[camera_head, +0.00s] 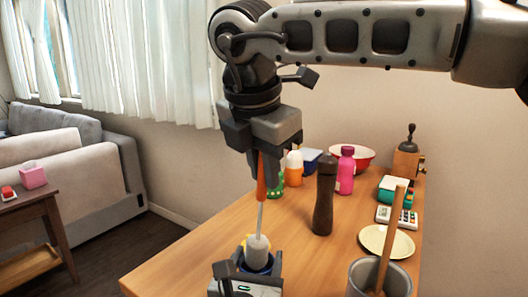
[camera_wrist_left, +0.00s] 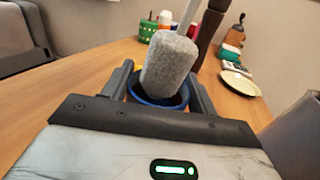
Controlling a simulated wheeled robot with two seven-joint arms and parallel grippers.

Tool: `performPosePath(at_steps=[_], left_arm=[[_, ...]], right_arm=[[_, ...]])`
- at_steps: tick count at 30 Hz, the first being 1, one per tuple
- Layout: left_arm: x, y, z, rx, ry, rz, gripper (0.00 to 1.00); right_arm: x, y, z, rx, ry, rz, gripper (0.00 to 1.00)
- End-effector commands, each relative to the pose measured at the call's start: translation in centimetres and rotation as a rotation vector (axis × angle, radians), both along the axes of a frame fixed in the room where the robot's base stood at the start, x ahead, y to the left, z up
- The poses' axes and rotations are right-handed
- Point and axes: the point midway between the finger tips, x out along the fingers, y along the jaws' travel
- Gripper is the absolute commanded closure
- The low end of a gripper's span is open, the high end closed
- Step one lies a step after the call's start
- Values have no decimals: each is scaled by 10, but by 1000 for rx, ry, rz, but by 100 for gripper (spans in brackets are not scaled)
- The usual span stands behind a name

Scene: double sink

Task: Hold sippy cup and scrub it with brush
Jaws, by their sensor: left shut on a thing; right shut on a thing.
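The brush has an orange handle (camera_head: 261,180), a thin pale shaft and a light grey scrubbing head (camera_head: 258,247). My right gripper (camera_head: 263,158), above the table, is shut on the top of the handle, with the brush hanging head down, slightly tilted. My left gripper (camera_head: 249,265) is shut on the sippy cup, whose blue rim shows in the left wrist view (camera_wrist_left: 163,105). The cup's mouth faces up between the fingers. The brush head (camera_wrist_left: 169,66) is at the cup's mouth; how far it reaches in I cannot tell. Most of the cup's body is hidden.
On the wooden table (camera_head: 190,262), a dark pepper mill (camera_head: 323,200), a pink bottle (camera_head: 346,172), an orange bottle (camera_head: 293,170) and a red bowl (camera_head: 361,157) stand behind. A cream plate (camera_head: 386,241) and a grey pot (camera_head: 397,281) are right. The table's left part is clear.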

Motion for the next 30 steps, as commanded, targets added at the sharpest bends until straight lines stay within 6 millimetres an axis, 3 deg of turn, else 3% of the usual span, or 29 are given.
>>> performPosePath(at_steps=[21,30], left_arm=[[0,0,0,0,0,0,67],[0,0,0,0,0,0,67]], right_arm=[[0,0,-56,0,3,1,100],[0,0,-64,-1,1,1,100]])
